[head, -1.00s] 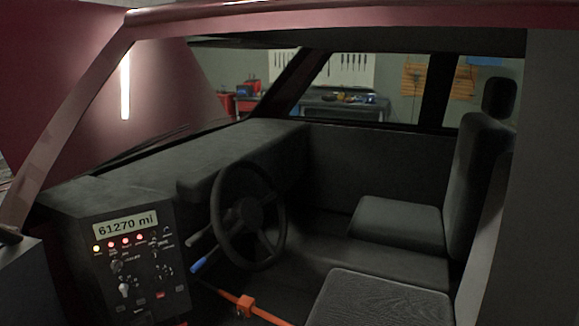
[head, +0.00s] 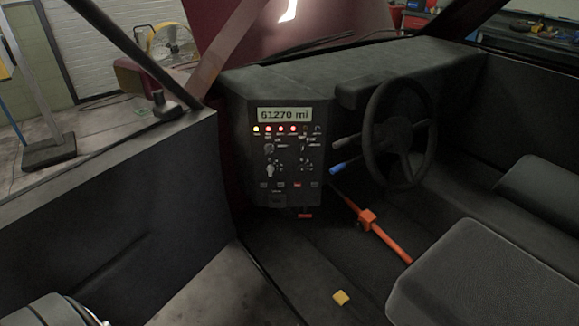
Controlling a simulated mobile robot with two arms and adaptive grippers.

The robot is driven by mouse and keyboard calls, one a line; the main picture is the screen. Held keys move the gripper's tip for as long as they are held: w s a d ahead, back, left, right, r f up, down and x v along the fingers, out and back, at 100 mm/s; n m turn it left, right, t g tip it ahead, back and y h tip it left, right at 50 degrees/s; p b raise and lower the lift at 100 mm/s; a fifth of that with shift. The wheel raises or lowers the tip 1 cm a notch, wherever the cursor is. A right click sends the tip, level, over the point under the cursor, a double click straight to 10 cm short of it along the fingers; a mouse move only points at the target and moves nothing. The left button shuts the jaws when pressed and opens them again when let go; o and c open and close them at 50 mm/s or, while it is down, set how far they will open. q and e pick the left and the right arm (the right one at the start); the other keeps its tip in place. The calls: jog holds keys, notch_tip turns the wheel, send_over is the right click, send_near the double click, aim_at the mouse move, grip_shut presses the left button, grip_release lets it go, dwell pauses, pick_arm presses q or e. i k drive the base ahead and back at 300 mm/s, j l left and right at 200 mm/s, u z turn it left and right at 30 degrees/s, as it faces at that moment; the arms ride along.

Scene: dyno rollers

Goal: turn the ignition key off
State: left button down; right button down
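The control panel (head: 287,235) stands on the near left side of the dashboard, facing me. Its display (head: 285,115) reads 61270 mi, with a row of lit yellow and red lamps (head: 281,129) below it. Small knobs and switches sit under the lamps. A pale knob or key-like piece (head: 270,171) points downward on the panel's left, and a darker round switch (head: 269,148) sits above it. The pieces are too small to tell which is the ignition key or its setting. Neither gripper shows in this view.
The steering wheel (head: 400,135) and a blue-tipped stalk (head: 345,168) are right of the panel. An orange bar (head: 372,228) slants across the footwell toward the seat (head: 462,275). The open door (head: 120,225) fills the left.

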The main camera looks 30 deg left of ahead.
aim_at(269, 147)
jog(key=j+u, duration=0.15)
jog(key=u, duration=0.3)
jog(key=j+u, duration=0.1)
jog(key=u, duration=0.3)
jog(key=i, duration=0.05)
